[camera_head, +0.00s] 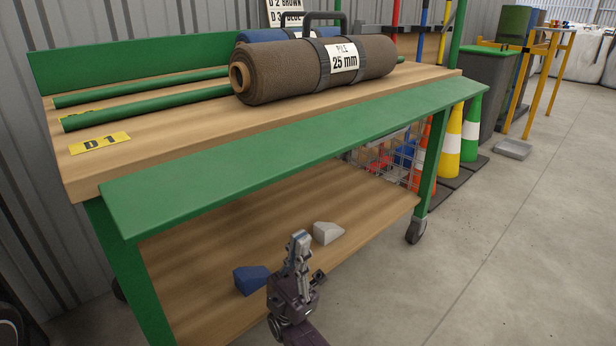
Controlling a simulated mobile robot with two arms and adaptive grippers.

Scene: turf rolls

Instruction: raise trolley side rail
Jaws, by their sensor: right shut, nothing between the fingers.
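The trolley (80,170) has a wooden top, green legs and a lower wooden shelf. Its near green side rail (300,155) runs along the front edge of the top, folded outward and not upright. A far green rail (130,62) stands upright along the back edge. My right gripper (300,240) is shut and empty, its fingers pointing up. In the picture it is below the near rail, in front of the lower shelf, and apart from the rail. My left gripper is not in view.
A brown turf roll (290,72) marked 25 mm lies on the top beside green bars (150,107). A blue wedge (251,280) and a grey wedge (327,232) lie on the lower shelf. Cones (450,145) and a bin (487,80) stand right.

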